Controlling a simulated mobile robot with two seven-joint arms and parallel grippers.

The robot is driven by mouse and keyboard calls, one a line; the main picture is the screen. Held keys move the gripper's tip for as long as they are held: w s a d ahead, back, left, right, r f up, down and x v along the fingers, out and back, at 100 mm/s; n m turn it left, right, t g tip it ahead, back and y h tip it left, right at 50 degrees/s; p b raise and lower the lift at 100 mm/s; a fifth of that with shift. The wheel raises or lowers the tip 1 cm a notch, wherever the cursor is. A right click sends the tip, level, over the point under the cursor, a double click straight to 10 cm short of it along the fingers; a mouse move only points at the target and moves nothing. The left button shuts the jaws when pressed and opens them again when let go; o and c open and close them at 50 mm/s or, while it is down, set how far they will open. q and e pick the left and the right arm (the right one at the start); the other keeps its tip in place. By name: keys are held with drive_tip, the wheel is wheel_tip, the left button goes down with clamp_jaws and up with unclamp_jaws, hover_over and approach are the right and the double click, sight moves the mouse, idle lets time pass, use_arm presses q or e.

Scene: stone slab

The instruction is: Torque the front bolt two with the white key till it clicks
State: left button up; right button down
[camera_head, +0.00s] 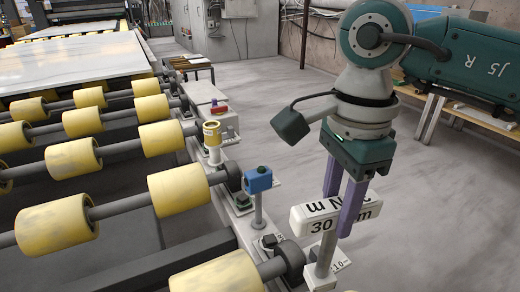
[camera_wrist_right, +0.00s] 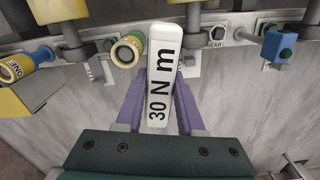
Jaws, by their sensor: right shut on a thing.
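My right gripper (camera_head: 345,200) has its purple fingers shut on the white key (camera_head: 322,219), a white block marked 30 N m. In the head view its grey shaft runs down to the frame's front corner at the bottom edge. Whether its lower end sits on a bolt cannot be told. The right wrist view shows the white key (camera_wrist_right: 159,80) between the fingers (camera_wrist_right: 157,105), its shaft hidden. A dark bolt head (camera_head: 269,240) shows on the frame left of the key. I cannot tell which bolt is front bolt two. My left gripper is not in view.
A blue key (camera_head: 258,180) and a yellow key (camera_head: 212,135) stand upright along the conveyor frame, left of my right gripper. A red piece (camera_head: 219,107) is farther back. Yellow rollers (camera_head: 180,188) fill the left. Bare floor (camera_head: 260,110) lies behind.

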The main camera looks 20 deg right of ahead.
sight(327, 244)
drive_tip(key=shift+w+f+b, duration=0.2)
drive_tip(key=shift+f+b, duration=0.3)
drive_tip(key=shift+f, duration=0.75)
drive_tip(key=shift+d+f, duration=0.1)
drive_tip(key=shift+f, duration=0.1)
drive_tip(key=shift+f+b, duration=2.55)
drive_tip(key=shift+b, duration=0.05)
